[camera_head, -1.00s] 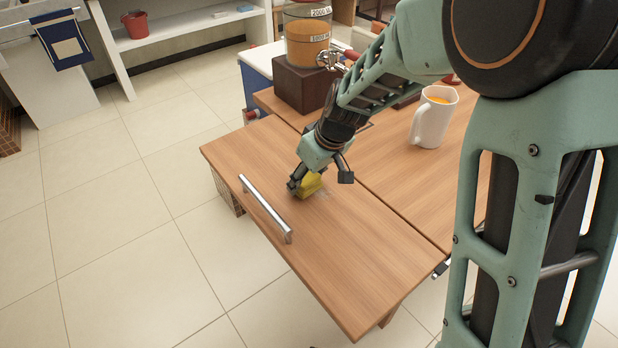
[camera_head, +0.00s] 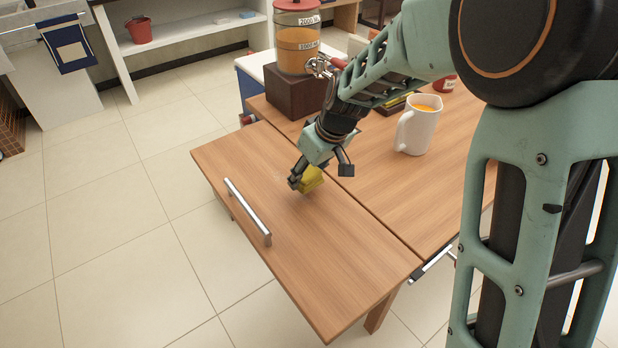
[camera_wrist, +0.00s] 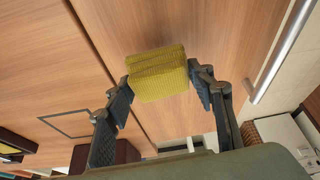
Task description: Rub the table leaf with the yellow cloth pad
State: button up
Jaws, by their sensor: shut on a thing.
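The yellow cloth pad (camera_head: 310,180) is held between the fingers of my gripper (camera_head: 318,178), low over the wooden table leaf (camera_head: 240,160). In the wrist view the pad (camera_wrist: 158,74) sits between both fingertips (camera_wrist: 158,88), with wood beyond it. I cannot tell if the pad touches the leaf. The leaf lies flat beside the main tabletop, with a thin seam between them. A metal bar handle (camera_head: 247,212) runs along its outer side, left of my gripper. The pad's underside is hidden.
A white mug of orange liquid (camera_head: 419,125) stands on the main tabletop. A drink dispenser (camera_head: 298,45) stands on a dark block (camera_head: 293,92) at the back. Tiled floor (camera_head: 110,230) is open to the left. A red bucket (camera_head: 139,30) sits on a far shelf.

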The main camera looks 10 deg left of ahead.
jog(key=shift+r+p, duration=1.7)
jog(key=shift+r, duration=0.95)
jog(key=shift+w, duration=0.1)
